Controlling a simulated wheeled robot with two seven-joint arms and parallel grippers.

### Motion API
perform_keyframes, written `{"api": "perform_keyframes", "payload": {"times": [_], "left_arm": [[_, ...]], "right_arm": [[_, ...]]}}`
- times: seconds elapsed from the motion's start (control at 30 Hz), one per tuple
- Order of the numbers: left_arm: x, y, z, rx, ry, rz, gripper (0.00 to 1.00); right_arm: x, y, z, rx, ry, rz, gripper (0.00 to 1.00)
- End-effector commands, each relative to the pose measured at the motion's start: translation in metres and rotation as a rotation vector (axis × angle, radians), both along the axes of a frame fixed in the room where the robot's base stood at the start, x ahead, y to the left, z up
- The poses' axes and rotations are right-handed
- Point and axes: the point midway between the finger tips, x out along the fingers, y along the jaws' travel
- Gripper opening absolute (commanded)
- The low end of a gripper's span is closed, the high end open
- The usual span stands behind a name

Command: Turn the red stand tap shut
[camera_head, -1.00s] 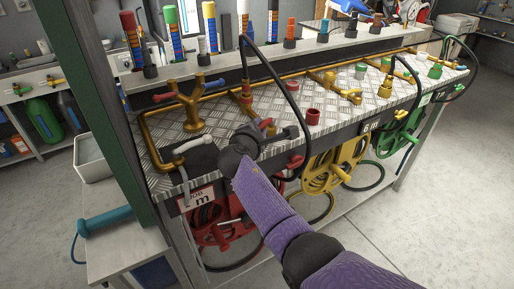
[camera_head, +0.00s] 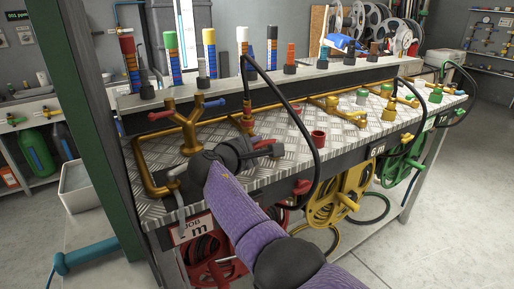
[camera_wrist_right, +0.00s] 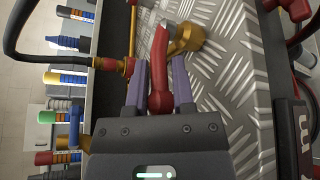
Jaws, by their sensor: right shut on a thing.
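The red stand tap's lever (camera_wrist_right: 160,62) lies between the fingers of my right gripper (camera_wrist_right: 160,88) in the right wrist view. It runs nearly in line with the fingers, and its far end reaches a brass tap body (camera_wrist_right: 186,40) on the chequer-plate bench top. In the head view, my right gripper (camera_head: 268,149) is near the front of the bench. A bit of the red lever (camera_head: 264,143) shows there; the gripper hides most of the tap. My right gripper is shut on the lever. My left gripper is not in view.
A brass Y-shaped fitting (camera_head: 188,128) with red and blue handles stands left of the gripper. A black hose (camera_head: 305,125) arches close on the right. A red socket (camera_head: 318,138) stands beside it. Red, yellow (camera_head: 340,195) and green reels hang below the bench front.

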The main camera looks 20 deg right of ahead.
Motion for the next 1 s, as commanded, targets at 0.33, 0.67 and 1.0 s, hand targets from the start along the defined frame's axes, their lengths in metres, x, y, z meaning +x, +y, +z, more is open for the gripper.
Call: {"api": "perform_keyframes", "payload": {"times": [0.33,0.67,1.0], "left_arm": [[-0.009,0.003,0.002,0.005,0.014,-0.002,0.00],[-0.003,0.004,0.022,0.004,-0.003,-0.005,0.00],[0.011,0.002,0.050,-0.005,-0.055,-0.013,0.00]], "right_arm": [[0.000,0.000,0.000,-0.001,-0.001,0.002,0.57],[-0.013,0.018,0.012,0.000,-0.003,0.004,0.57],[-0.054,0.075,0.023,0.000,-0.001,0.003,0.57]]}}
